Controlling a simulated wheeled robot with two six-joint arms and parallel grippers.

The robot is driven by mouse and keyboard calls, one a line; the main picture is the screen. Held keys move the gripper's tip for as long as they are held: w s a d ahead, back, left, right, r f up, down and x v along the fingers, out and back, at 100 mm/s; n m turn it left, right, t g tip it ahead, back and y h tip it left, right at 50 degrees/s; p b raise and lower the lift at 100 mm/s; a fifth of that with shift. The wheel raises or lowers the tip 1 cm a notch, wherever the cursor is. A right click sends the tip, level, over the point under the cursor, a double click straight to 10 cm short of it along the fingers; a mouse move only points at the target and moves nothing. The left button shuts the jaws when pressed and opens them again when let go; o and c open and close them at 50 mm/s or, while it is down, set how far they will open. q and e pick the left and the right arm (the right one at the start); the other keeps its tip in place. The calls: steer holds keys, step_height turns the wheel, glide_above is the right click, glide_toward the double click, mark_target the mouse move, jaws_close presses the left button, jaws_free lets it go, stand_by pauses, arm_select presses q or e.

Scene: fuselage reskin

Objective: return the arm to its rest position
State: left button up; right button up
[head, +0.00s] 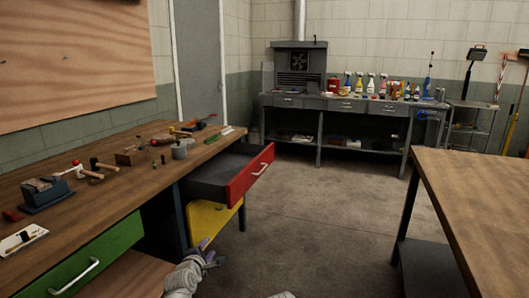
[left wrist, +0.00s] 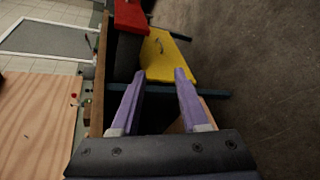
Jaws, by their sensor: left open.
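My left gripper (head: 206,250) shows at the bottom of the head view, with its arm below it. It is in the air in front of the workbench, near the yellow panel (head: 212,222). In the left wrist view its two purple fingers (left wrist: 158,80) are apart with nothing between them. The yellow panel (left wrist: 160,55) shows beyond the fingertips. A small pale piece at the bottom edge of the head view may be part of my other arm; my right gripper is not seen.
The red drawer (head: 249,175) stands pulled out from the wooden workbench (head: 120,200). The green drawer (head: 98,258) is on the near left. Another wooden table (head: 490,195) stands at the right. The concrete floor (head: 310,210) between them is clear.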

arm_select(q)
steer(key=s+d+r+m+g+p, duration=0.3)
steer(key=s+d+m+g+p, duration=0.25)
steer(key=s+m+p, duration=0.35)
steer(key=s+d+r+m+g+p, duration=0.3)
steer(key=s+d+m+g+p, duration=0.2)
steer(key=s+d+m+p, duration=0.35)
steer(key=s+a+r+m+g+y+p, duration=0.2)
steer(key=s+r+m+g+p, duration=0.2)
steer(key=s+m+p, duration=0.3)
steer(key=s+r, duration=0.1)
steer(key=s, duration=0.2)
steer(key=shift+m+y+p, duration=0.3)
steer(key=shift+m, duration=0.05)
